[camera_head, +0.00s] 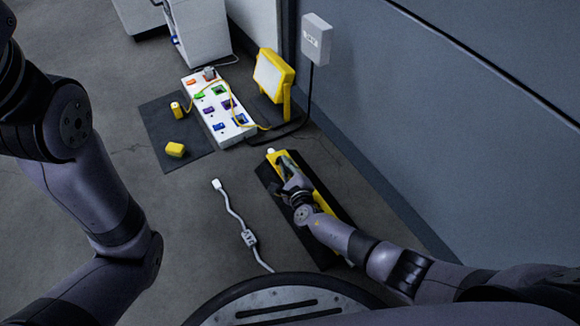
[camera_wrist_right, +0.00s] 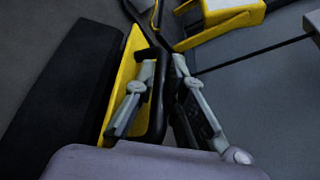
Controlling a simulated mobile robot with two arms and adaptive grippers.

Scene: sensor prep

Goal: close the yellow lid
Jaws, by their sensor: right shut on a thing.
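The yellow lid (camera_head: 285,158) belongs to a long black floor strip (camera_head: 325,258) beside the wall. In the right wrist view the yellow lid (camera_wrist_right: 125,75) stands up beside the black base (camera_wrist_right: 55,85), with a dark edge along it. My right gripper (camera_head: 292,187) is over the strip and hides part of it. In the wrist view its fingers (camera_wrist_right: 166,65) lie on either side of the lid's dark edge, shut on it. A dark cable runs close by, and its overlap with the edge is unclear. My left arm shows at the left, its gripper out of view.
A yellow lamp (camera_head: 272,75) stands behind, near a wall box (camera_head: 316,40). A white cable (camera_head: 236,218) lies left of the strip. Floor between is clear.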

